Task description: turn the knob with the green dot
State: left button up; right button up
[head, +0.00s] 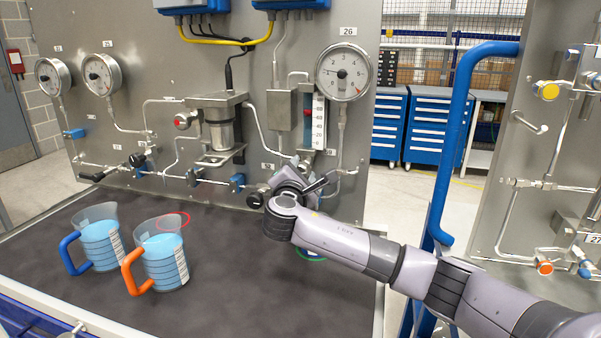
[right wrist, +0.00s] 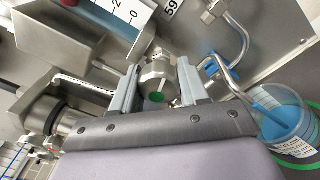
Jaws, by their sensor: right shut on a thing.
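The knob with the green dot (right wrist: 155,97) shows in the right wrist view as a metal knob with the dot facing the camera. My right gripper (right wrist: 157,76) has one finger on each side of it and is shut on it. In the head view my right gripper (head: 312,182) is at the lower right of the gauge panel (head: 240,130), below a scale with a red mark (head: 318,122). There the arm and gripper hide the knob. My left gripper does not show.
Two measuring jugs with blue liquid, one with a blue handle (head: 100,243) and one with an orange handle (head: 163,262), stand on the dark mat (head: 230,300). A cup of blue liquid (right wrist: 285,120) by a green ring is close to my right gripper. A blue post (head: 456,130) stands right.

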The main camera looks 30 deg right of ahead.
jog(key=shift+f+m+b, duration=0.2)
jog(key=shift+m+b, duration=0.4)
jog(key=shift+m, duration=0.2)
jog(key=shift+r+m+b, duration=0.1)
jog(key=shift+m+b, duration=0.4)
jog(key=shift+m, duration=0.2)
jog(key=shift+r+m, duration=0.1)
jog(key=shift+m, duration=0.2)
jog(key=o, duration=1)
jog(key=shift+s+a, duration=0.1)
jog(key=shift+a, duration=0.05)
jog(key=shift+b+v, duration=0.55)
jog(key=shift+v, duration=2.9)
